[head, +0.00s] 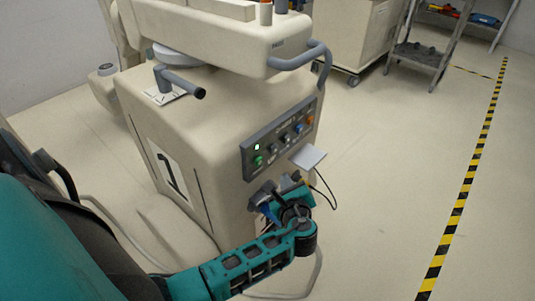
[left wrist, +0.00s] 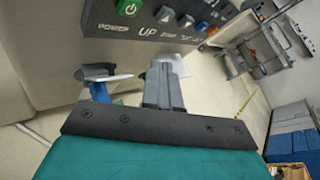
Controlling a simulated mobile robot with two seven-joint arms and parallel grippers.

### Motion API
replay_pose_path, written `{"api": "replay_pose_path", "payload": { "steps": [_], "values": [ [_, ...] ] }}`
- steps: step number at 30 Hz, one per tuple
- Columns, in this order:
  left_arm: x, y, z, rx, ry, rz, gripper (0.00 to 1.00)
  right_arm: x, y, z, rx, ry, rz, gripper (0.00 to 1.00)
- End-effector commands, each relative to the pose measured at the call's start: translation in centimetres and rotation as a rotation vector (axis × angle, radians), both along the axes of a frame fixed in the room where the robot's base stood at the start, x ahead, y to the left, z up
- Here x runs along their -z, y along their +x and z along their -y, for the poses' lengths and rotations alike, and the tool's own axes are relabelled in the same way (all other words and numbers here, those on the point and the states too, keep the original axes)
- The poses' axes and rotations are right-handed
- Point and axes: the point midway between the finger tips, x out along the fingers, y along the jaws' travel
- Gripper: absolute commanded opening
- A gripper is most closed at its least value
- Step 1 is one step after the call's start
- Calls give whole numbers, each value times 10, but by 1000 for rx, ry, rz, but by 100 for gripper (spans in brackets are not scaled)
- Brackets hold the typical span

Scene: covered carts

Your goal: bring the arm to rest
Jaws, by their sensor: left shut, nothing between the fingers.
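My left arm, teal with dark joints, reaches in from the lower left of the head view. My left gripper (head: 290,185) is in front of the beige cart (head: 215,125), below its control panel (head: 283,135). My right gripper is not in view.
A white flat plate (head: 308,156) juts out below the panel, close to my gripper. A yellow-black floor stripe (head: 465,190) runs at right. The floor between cart and stripe is clear.

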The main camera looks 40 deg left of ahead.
Motion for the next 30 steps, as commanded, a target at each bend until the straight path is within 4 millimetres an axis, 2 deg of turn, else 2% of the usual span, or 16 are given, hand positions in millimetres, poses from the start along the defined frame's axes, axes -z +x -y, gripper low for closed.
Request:
{"api": "replay_pose_path", "payload": {
  "steps": [8,11,14,16,19,24,27,30],
  "values": [
    [1,-1,0,0,-12,1,0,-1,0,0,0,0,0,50],
    [9,-11,4,1,-114,11,0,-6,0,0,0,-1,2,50],
    [25,-33,15,-14,-361,42,0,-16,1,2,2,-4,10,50],
    [36,-54,28,-48,-610,82,0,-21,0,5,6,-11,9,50],
    [40,-88,51,-143,-1003,158,0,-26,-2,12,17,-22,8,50],
    [18,-134,80,-378,-1607,312,0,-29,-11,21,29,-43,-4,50],
    [-2,-150,89,-510,-1865,393,0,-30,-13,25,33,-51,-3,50],
    [-17,-160,92,-605,-2033,452,0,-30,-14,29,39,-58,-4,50]
  ]
}}
